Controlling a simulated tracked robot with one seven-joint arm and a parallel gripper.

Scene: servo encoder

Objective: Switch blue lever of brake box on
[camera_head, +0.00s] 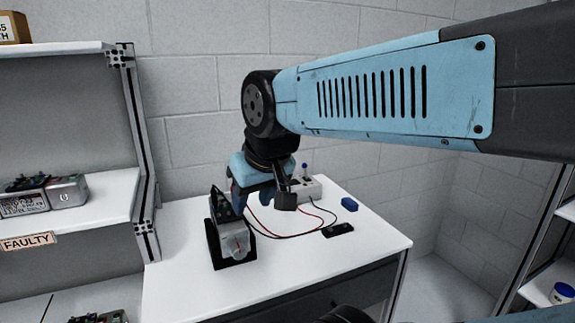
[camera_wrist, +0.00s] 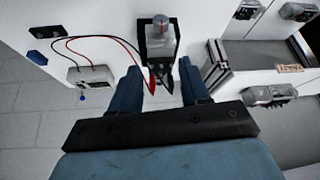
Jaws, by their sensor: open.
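The brake box (camera_head: 308,188) is a small white box on the table behind my gripper, and its near side is partly hidden. Its lever, with a blue knob (camera_head: 305,166), stands up from the top. In the wrist view the brake box (camera_wrist: 92,76) lies left of my fingers, with the blue knob (camera_wrist: 82,98) at its edge. My gripper (camera_wrist: 161,70) is open, with nothing seen held between its blue fingers. In the head view my gripper (camera_head: 254,196) points down over the table, close to the servo and left of the brake box.
A grey servo (camera_head: 235,240) on a black stand sits in front of my gripper. Red and black wires run across the table (camera_head: 370,255) from the brake box. A black device (camera_head: 338,229) and a blue block (camera_head: 349,204) lie to the right. A shelf post (camera_head: 140,150) rises at left.

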